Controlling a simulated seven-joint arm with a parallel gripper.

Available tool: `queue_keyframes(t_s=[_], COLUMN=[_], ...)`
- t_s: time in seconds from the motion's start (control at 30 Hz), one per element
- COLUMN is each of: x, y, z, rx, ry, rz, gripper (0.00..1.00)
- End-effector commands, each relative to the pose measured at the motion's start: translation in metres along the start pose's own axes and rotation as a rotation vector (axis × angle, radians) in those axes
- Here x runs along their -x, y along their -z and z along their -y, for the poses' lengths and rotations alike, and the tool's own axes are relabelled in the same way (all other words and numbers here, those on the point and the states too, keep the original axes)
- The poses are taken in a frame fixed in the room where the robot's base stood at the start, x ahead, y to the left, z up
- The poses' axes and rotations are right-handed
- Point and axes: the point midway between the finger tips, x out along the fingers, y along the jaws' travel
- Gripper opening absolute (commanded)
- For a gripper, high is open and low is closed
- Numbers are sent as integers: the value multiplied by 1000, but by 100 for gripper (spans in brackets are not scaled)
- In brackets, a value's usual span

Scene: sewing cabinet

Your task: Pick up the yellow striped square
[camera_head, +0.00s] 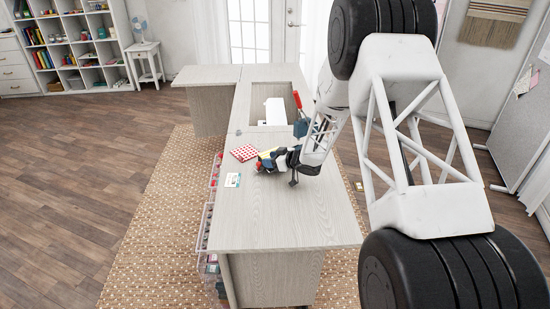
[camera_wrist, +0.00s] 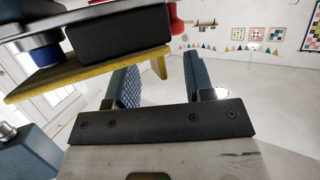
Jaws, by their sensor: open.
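The yellow striped square (camera_wrist: 90,73) shows in the wrist view as a yellow ribbed slab, seen nearly edge-on at upper left. Its right end reaches in line with the gap between my fingers; I cannot tell whether it touches them. A dark block and a blue round part lie against it and hide some of it. In the head view a small yellow patch (camera_head: 265,154) shows at the tip of my gripper (camera_head: 272,162), low over the cabinet top. My gripper is open, its two blue-grey fingers apart (camera_wrist: 162,78).
A red and white patterned square (camera_head: 244,153) and a pale card (camera_head: 232,180) lie beside my gripper on the cabinet top (camera_head: 285,220). A red-handled thing (camera_head: 297,100) and a white machine (camera_head: 276,112) stand behind. The front of the top is clear.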

Motion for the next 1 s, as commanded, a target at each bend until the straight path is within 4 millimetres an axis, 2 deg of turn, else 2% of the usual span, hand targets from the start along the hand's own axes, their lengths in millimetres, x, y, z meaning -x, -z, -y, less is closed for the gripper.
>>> queue_keyframes(t_s=[0.1,0.4,0.8,1.0], x=[0,0,0,3], y=[0,0,1,9], z=[0,0,0,0], rx=[0,0,0,2], ry=[0,0,0,0], rz=[0,0,0,-1], gripper=[47,1,0,0])
